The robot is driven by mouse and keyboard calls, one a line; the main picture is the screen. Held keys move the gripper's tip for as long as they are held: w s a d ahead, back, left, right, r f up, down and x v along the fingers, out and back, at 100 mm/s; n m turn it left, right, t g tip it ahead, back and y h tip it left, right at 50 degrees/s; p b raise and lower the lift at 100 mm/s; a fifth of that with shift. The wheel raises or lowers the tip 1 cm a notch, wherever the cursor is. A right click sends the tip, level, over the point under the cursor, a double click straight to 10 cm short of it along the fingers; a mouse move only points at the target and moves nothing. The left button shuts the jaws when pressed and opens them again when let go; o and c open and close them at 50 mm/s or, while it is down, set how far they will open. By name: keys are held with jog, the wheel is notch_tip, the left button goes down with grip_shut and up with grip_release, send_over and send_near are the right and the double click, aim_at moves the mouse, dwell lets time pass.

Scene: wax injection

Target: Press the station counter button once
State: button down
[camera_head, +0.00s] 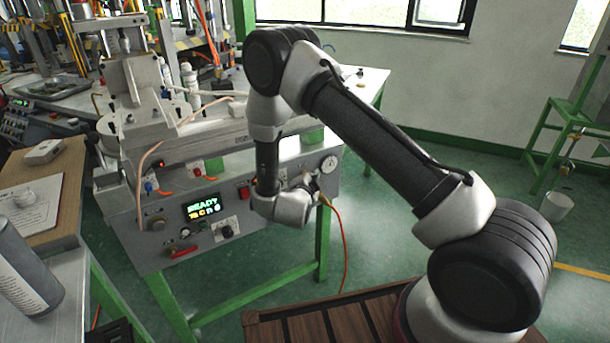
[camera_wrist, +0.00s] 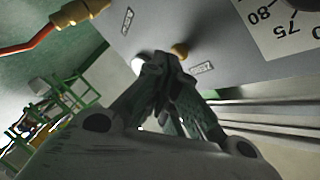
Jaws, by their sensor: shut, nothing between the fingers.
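The wax injection station's grey front panel (camera_head: 160,250) faces me in the head view, with a lit READY display (camera_head: 203,207). In the wrist view my gripper (camera_wrist: 162,62) is shut and empty, its dark fingertips close to the panel (camera_wrist: 205,25). A white round part (camera_wrist: 137,65) shows just left of the fingertips, and a brass-coloured knob (camera_wrist: 180,50) just right of them. I cannot tell which is the counter button, or whether the fingertips touch the panel. My wrist covers part of the panel in the head view.
A round gauge (camera_head: 329,164) sits at the panel's right end. A brass fitting (camera_wrist: 78,13) with an orange hose is at the upper left of the wrist view. A red switch (camera_head: 244,193) and a black knob (camera_head: 227,232) are left of my wrist.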

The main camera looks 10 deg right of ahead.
jog(key=shift+s+d, duration=0.2)
jog(key=shift+s, duration=0.35)
jog(key=shift+s+d, duration=0.25)
jog(key=shift+s, duration=0.55)
jog(key=shift+s+d, duration=0.3)
jog(key=shift+s, duration=0.45)
jog(key=shift+s+d, duration=0.25)
jog(key=shift+s, duration=0.55)
